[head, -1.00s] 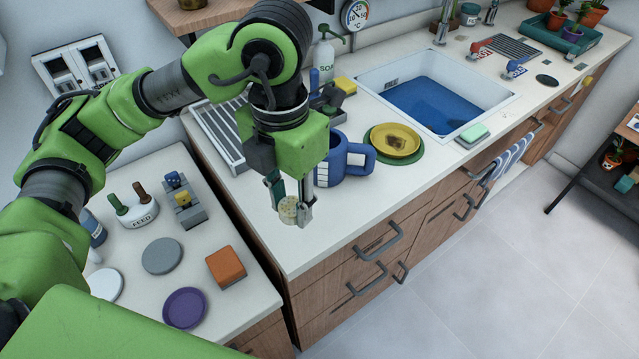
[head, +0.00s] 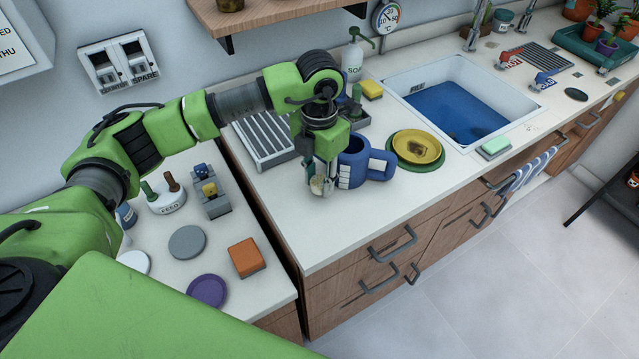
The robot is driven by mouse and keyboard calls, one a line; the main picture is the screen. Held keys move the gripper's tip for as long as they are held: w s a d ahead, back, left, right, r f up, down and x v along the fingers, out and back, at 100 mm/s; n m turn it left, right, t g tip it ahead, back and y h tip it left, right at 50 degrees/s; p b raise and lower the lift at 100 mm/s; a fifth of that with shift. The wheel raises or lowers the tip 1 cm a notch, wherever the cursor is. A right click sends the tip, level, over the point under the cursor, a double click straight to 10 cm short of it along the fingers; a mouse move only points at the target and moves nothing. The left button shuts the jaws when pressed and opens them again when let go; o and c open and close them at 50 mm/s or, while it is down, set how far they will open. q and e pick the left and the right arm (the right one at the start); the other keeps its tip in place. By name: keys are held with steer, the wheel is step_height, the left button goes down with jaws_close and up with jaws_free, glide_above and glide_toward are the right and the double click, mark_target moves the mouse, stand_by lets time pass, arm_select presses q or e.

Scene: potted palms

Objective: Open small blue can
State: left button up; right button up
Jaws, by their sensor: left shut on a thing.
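My left gripper (head: 322,188) points down over the front of the white counter, just left of a big blue mug-like vessel (head: 353,170) with a large handle. It is shut on a small, round, cream-coloured piece (head: 318,186). I cannot tell whether this piece touches the counter. A small blue can-like container (head: 127,215) stands on the lower left counter, partly hidden behind my left arm. I cannot make out its top. My right gripper is not in view.
A yellow dish on a green plate (head: 414,166) lies right of the blue vessel, near the sink (head: 460,105). The lower counter holds a FEED holder (head: 167,200), a grey disc (head: 187,242), an orange block (head: 246,258) and a purple disc (head: 207,291). The counter's front corner is clear.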

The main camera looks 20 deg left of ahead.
mark_target(319, 182)
arm_select(q)
step_height(319, 182, down, 2)
steer(key=shift+s+f+p, duration=0.1)
steer(key=shift+p, duration=0.4)
steer(key=shift+f, duration=0.25)
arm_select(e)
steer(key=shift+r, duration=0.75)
arm_select(q)
steer(key=shift+f, duration=0.1)
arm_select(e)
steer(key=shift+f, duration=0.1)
arm_select(q)
steer(key=shift+f+b, duration=0.15)
steer(key=shift+b, duration=0.2)
steer(key=o, duration=1.2)
